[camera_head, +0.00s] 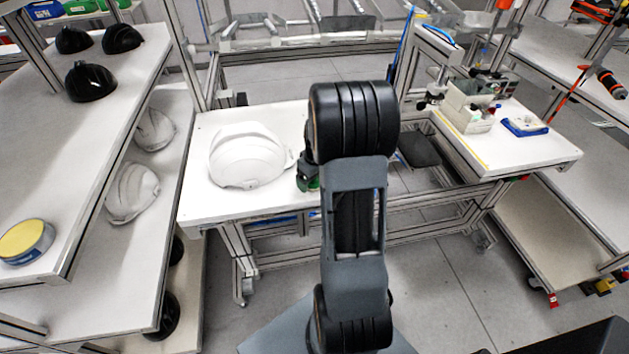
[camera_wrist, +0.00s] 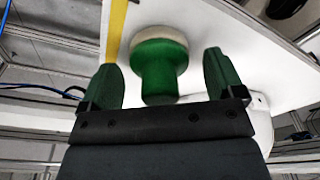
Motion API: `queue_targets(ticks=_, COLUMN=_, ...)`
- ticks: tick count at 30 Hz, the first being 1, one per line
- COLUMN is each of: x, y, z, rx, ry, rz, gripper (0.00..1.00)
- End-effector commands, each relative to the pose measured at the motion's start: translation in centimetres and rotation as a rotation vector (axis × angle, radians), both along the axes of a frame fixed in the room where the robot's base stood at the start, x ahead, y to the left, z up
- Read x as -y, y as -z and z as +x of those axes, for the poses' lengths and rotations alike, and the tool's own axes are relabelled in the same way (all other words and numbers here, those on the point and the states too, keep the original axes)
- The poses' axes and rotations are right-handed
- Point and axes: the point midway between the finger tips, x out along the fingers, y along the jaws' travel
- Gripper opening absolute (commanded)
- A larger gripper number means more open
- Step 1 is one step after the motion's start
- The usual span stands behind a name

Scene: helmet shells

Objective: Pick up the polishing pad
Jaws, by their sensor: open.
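The polishing pad (camera_wrist: 157,66) shows in the wrist view as a green knob-like handle with a whitish round pad on its far end, against a white table top (camera_wrist: 205,25). My gripper (camera_wrist: 161,58) is open, with one green finger to each side of the handle. A gap shows between the handle and each finger, and I see no contact. In the head view my arm hides most of the gripper. A small green part (camera_head: 313,184) shows beside the arm at the table; I cannot tell whether it is the pad or a finger.
A white helmet shell (camera_head: 246,156) sits on the white table (camera_head: 215,205) left of my arm. Black shells (camera_head: 91,82) and a yellow-topped round item (camera_head: 27,241) are on the left shelf. The right bench (camera_head: 545,152) holds boxes. Metal frame posts stand behind the table.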

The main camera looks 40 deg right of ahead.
Motion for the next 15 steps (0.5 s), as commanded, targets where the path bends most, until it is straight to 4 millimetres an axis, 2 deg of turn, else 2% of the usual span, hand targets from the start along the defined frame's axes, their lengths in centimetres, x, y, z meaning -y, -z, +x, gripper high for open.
queue_targets(ticks=4, x=-0.02, y=-0.02, z=-0.01, rx=0.000, ry=0.000, rz=0.000, gripper=0.86)
queue_targets(ticks=15, x=-0.01, y=-0.04, z=-0.01, rx=0.000, ry=0.000, rz=0.000, gripper=0.50)
